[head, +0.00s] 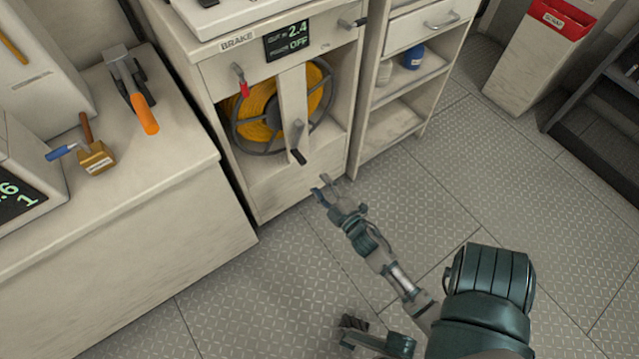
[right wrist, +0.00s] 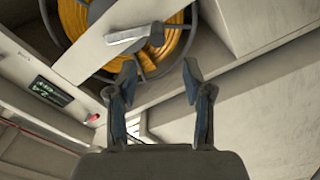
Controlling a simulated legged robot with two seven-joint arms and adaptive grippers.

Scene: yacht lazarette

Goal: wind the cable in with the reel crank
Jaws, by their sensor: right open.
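The cable reel (head: 236,126) sits in the open bay of a pale cabinet, wound with yellow-orange cable (head: 260,108). Its grey crank (head: 297,132) is in front of an upright post and ends low in a dark handle (head: 298,157). My right gripper (head: 322,185) is open and empty, a little below and right of the handle. In the right wrist view the crank (right wrist: 133,39) shows beyond the open fingers (right wrist: 159,72), apart from them. A red-tipped lever (head: 243,86) is under the BRAKE label, beside a display (head: 287,39) reading 2.4 and OFF.
A bench (head: 165,150) at left holds an orange-handled tool (head: 144,115) and a small wooden block (head: 96,158). Open shelves (head: 400,126) stand right of the reel bay. A red-topped bin (head: 555,20) is at upper right. The patterned floor (head: 470,185) is largely clear.

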